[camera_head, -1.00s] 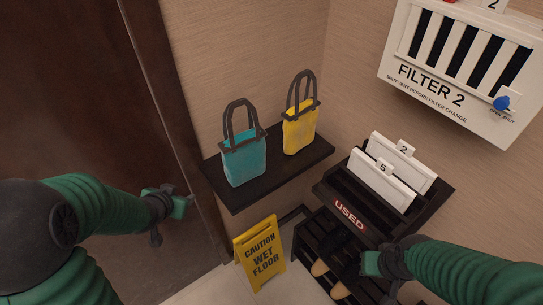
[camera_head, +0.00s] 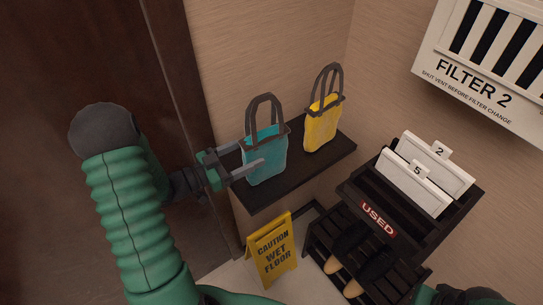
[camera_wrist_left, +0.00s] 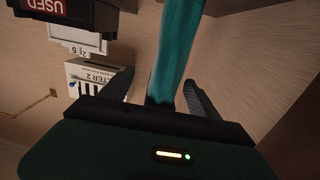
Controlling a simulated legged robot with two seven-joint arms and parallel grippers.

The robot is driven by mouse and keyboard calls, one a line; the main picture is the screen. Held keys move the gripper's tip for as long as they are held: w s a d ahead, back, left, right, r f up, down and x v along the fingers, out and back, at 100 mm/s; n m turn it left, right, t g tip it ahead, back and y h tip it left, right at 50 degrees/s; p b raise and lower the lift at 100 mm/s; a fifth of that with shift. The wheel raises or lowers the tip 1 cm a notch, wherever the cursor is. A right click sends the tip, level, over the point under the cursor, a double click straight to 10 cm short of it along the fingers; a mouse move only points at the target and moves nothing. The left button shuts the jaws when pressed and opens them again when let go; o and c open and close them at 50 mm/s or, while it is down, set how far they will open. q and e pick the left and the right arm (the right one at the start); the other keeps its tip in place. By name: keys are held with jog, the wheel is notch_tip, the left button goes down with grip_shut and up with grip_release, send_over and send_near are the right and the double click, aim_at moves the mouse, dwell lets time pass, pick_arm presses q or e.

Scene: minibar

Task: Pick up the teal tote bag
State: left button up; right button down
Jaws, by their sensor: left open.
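The teal tote bag (camera_head: 268,160) stands upright on a black wall shelf (camera_head: 290,190), its dark handles up. My left gripper (camera_head: 252,156) is open at the bag's left side, one finger in front of the bag and the other by its left edge. In the left wrist view, the teal bag (camera_wrist_left: 176,45) shows between the two open fingers (camera_wrist_left: 160,85), with a gap to each. I cannot tell whether either finger touches it. Only a bit of my right gripper (camera_head: 428,294) shows at the bottom edge; its jaws cannot be made out.
A yellow tote bag (camera_head: 322,125) stands to the right on the same shelf. A yellow wet floor sign (camera_head: 272,250) is below. A black rack marked USED (camera_head: 378,218) holds white filters (camera_head: 415,182). A dark door (camera_head: 70,60) is at left.

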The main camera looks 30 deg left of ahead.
aim_at(268, 147)
pick_arm(q)
jog(key=w, duration=0.2)
jog(key=shift+w+a+f+p, duration=0.3)
jog(key=shift+w+f+p, duration=0.05)
jog(key=shift+w+p, duration=0.05)
jog(key=x, duration=0.3)
jog(key=shift+w+d+f+p, duration=0.1)
jog(key=shift+w+d+p, duration=0.05)
jog(key=shift+d+p, duration=0.35)
jog(key=shift+w+d, duration=0.1)
jog(key=shift+d, duration=0.5)
jog(key=shift+c, duration=2)
jog(key=shift+a, duration=0.7)
jog(key=c, duration=0.7)
jog(key=shift+d, duration=0.15)
grip_shut()
jog(key=shift+d, duration=0.2)
pick_arm(e)
jog(key=shift+a+r, duration=0.65)
jog(key=shift+r, duration=0.3)
